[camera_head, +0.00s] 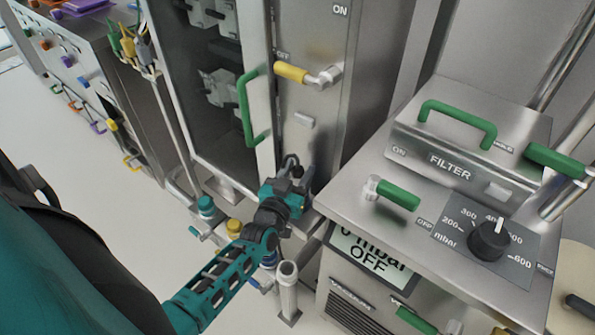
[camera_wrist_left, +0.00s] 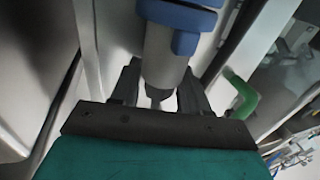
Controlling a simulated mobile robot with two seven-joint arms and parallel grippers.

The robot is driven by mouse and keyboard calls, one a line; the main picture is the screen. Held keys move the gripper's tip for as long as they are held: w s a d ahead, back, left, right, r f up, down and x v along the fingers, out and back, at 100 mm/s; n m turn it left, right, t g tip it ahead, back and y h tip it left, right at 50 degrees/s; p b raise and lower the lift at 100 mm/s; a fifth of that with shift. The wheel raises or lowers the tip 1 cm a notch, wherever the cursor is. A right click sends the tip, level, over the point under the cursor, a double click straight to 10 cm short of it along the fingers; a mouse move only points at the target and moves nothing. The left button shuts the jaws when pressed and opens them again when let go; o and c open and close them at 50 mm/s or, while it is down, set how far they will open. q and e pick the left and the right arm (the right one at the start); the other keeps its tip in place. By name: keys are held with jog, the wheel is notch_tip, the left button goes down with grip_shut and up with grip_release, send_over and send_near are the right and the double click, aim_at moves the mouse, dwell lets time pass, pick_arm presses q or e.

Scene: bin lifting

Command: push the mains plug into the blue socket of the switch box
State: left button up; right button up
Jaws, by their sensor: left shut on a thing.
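My left gripper (camera_head: 290,186) is at the lower front of the tall grey cabinet, which looks like the switch box (camera_head: 350,80) with its yellow ON/OFF handle (camera_head: 291,72). In the left wrist view, the gripper's dark fingers (camera_wrist_left: 158,95) are shut on a grey cylindrical body, which looks like the mains plug (camera_wrist_left: 160,60). A blue collar with a blue tab (camera_wrist_left: 185,15) is at its far end. I cannot tell whether this blue part belongs to the plug or to the socket. In the head view the gripper hides the plug. My right gripper is not in view.
A vacuum unit (camera_head: 345,195) with a FILTER box (camera_head: 470,165), green handles and a black dial (camera_head: 489,240) stands close on the right. Below my gripper are a grey upright pipe (camera_head: 288,290) and small valves. A green door handle (camera_head: 246,110) is above.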

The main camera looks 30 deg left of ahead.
pick_arm(q)
jog(key=shift+f, duration=0.1)
dwell(0.6)
jog(key=o, duration=1.3)
jog(key=s, duration=0.4)
jog(key=s+d, duration=0.1)
jog(key=s, duration=0.3)
jog(key=s+d+p, duration=0.1)
jog(key=s, duration=0.3)
jog(key=shift+s+d, duration=0.2)
jog(key=shift+s, duration=0.1)
jog(key=s+d+f+m+g+h, duration=0.1)
jog(key=d+g, duration=0.1)
jog(key=d, duration=0.1)
jog(key=s+d+f+m+g+h, duration=0.2)
jog(key=d, duration=0.1)
jog(key=s+d+f+m+g+h, duration=0.1)
jog(key=d+g+h, duration=0.1)
jog(key=d, duration=0.2)
jog(key=shift+s+f+m+g, duration=0.4)
